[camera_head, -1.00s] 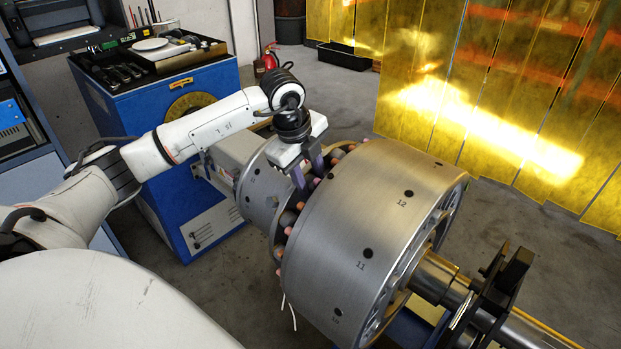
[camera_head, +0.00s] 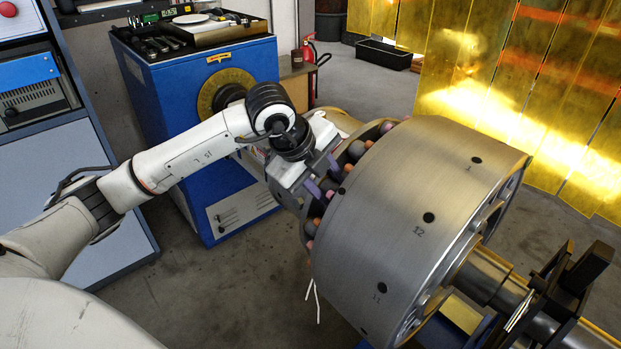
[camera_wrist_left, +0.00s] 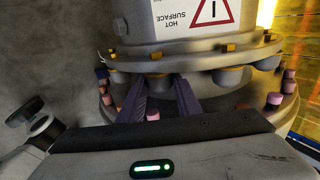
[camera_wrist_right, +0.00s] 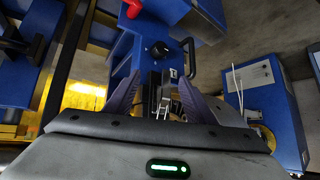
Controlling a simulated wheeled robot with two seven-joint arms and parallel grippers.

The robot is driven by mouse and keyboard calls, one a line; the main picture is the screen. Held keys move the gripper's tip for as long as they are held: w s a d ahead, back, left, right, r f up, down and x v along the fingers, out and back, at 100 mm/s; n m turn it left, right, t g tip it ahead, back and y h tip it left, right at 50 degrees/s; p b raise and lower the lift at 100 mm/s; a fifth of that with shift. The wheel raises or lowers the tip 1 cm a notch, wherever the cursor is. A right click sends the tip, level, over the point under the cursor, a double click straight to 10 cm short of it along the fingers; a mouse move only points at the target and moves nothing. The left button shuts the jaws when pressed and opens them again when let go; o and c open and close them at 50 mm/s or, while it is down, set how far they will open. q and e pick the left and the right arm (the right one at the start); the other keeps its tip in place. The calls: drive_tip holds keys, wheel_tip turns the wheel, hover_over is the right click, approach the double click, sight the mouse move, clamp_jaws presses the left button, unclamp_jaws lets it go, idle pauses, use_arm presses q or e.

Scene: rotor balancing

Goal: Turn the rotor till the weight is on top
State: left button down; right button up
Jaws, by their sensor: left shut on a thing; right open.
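The rotor (camera_head: 390,235) is a large silver drum with dark holes numbered around its rim. Its numbers 12 and 11 face me, with 1 higher up. A ring of pink, purple and grey pins (camera_head: 312,226) lines its left side. My left gripper (camera_head: 322,180) reaches into this ring from above and is shut on a pin; its fingers (camera_wrist_left: 160,88) also show among the pins in the left wrist view. The fingers hide the exact grip. I cannot make out a weight on the rotor. My right gripper (camera_wrist_right: 160,88) is open, with nothing visibly held.
A blue cabinet (camera_head: 235,190) with tools on top stands behind my left arm. The shaft (camera_head: 490,272) runs right from the rotor into a dark support (camera_head: 570,285). Yellow curtains (camera_head: 480,60) hang behind. Thin white strips (camera_head: 315,300) hang below the pin ring.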

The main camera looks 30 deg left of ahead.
use_arm(q)
drive_tip(key=shift+w+d+r+t, duration=0.1)
drive_tip(key=shift+w+r+t, duration=0.2)
drive_tip(key=shift+r, duration=0.3)
drive_tip(key=shift+w+d+r+t, duration=0.1)
drive_tip(key=shift+w+r+t, duration=0.1)
drive_tip(key=shift+w+r, duration=0.3)
drive_tip(key=shift+d+r, duration=0.1)
drive_tip(key=shift+r, duration=0.05)
drive_tip(key=c, duration=1.3)
unclamp_jaws()
drive_tip(key=shift+s+f, duration=0.1)
drive_tip(key=shift+f, duration=0.35)
drive_tip(key=shift+s+a+f, duration=0.15)
drive_tip(key=shift+s+a, duration=0.05)
drive_tip(key=shift+s, duration=0.1)
drive_tip(key=shift+w, duration=0.1)
drive_tip(key=shift+r, duration=0.35)
drive_tip(key=v, duration=1)
